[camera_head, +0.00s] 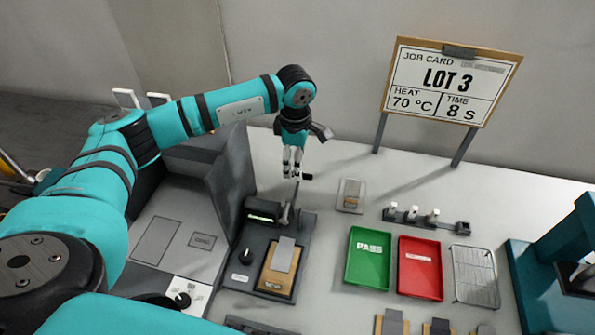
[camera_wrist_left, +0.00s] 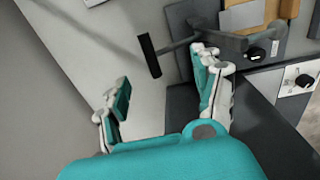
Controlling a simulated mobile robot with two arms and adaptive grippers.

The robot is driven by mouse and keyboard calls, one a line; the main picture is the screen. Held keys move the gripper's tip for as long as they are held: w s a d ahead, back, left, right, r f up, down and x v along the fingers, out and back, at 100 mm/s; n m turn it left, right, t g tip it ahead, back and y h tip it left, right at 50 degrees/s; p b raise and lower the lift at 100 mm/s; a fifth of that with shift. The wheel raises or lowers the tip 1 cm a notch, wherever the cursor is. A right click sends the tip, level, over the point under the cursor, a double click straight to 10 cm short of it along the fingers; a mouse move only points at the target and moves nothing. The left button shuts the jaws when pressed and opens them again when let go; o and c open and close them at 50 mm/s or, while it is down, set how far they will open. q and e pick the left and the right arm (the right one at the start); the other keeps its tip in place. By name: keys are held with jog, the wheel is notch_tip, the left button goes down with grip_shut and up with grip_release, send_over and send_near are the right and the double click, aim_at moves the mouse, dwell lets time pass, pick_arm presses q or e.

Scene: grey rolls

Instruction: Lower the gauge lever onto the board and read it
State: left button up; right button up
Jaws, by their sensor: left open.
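The gauge (camera_head: 263,212) is a dark unit with a small lit display, too small to read. Its lever (camera_head: 296,193) stands raised, with a black crossbar handle (camera_head: 307,176) at the top. The handle also shows in the left wrist view (camera_wrist_left: 150,55). The tan board (camera_head: 277,278), with a grey strip on it, lies on the gauge base in front of the lever. My left gripper (camera_head: 291,172) points down beside the handle. In the left wrist view its fingers (camera_wrist_left: 160,72) are apart, with the handle just beyond the tips and nothing held. My right gripper is out of view.
A dark-lidded machine (camera_head: 172,235) stands left of the gauge. Right are a green PASS tray (camera_head: 369,259), a red tray (camera_head: 420,268), a wire rack (camera_head: 475,276) and a teal press (camera_head: 548,262). A job card (camera_head: 450,82) reads LOT 3, 70 °C, 8 S.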

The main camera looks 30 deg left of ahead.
pick_arm(q)
notch_tip(320, 180, down, 6)
jog(key=shift+w+r+p, duration=0.1)
jog(key=shift+w+p, duration=0.05)
jog(key=shift+p, duration=0.55)
jog(key=shift+f, duration=0.7)
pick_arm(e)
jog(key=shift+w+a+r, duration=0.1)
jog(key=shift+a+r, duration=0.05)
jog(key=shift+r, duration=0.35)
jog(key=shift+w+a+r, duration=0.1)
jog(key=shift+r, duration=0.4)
pick_arm(q)
grip_shut()
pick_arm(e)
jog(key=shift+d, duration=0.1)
